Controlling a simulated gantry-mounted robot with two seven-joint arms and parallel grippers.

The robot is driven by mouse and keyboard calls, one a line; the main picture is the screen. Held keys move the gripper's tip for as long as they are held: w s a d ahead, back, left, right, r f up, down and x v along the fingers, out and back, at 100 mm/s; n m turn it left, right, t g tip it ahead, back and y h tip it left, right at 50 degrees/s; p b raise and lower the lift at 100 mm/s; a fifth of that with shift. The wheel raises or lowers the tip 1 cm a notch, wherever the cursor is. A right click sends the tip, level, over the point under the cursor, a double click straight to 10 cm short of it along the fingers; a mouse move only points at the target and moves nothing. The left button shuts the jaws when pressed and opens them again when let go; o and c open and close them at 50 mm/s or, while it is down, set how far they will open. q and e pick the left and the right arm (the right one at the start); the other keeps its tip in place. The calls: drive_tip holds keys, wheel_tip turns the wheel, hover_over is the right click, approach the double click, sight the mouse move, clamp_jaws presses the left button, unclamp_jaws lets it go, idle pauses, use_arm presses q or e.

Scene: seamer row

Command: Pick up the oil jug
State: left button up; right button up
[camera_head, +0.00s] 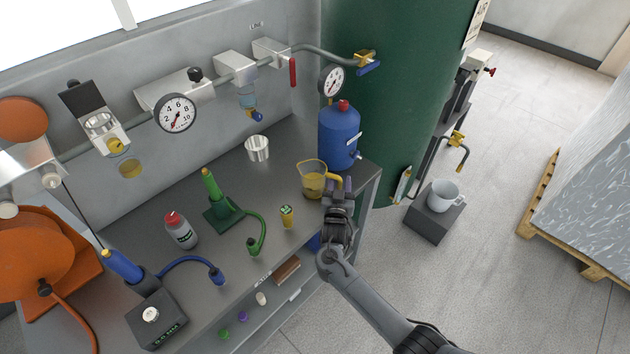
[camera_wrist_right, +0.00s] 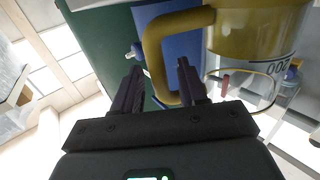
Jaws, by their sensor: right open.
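The oil jug (camera_head: 312,183) is a clear jug with amber oil low in it and a yellow handle on its right side. It stands upright near the right end of the grey bench. In the right wrist view the jug (camera_wrist_right: 262,38) fills the upper right, and its handle (camera_wrist_right: 153,50) curves down between the finger tips. My right gripper (camera_head: 340,187) is open at the handle, one finger to each side of the handle in the wrist view. I cannot tell whether a finger touches it. My left gripper is not in view.
A blue tank (camera_head: 338,138) with a gauge stands just behind the jug. A metal cup (camera_head: 257,149), a yellow container (camera_head: 287,217) and a green oil can (camera_head: 221,207) stand to its left. The bench's right edge is close. A white mug (camera_head: 441,196) sits on a dark block beyond.

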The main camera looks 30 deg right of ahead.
sight(340, 177)
clamp_jaws()
drive_tip(key=shift+r, duration=0.2)
idle(0.3)
drive_tip(key=shift+r, duration=0.55)
wheel_tip(340, 177, up, 2)
drive_tip(key=shift+r+p, duration=0.25)
drive_tip(key=shift+p, duration=0.3)
drive_tip(key=s+d+r+p, duration=0.2)
drive_tip(key=s+d+r, duration=0.4)
drive_tip(key=s, duration=0.4)
drive_tip(key=shift+r, duration=0.6)
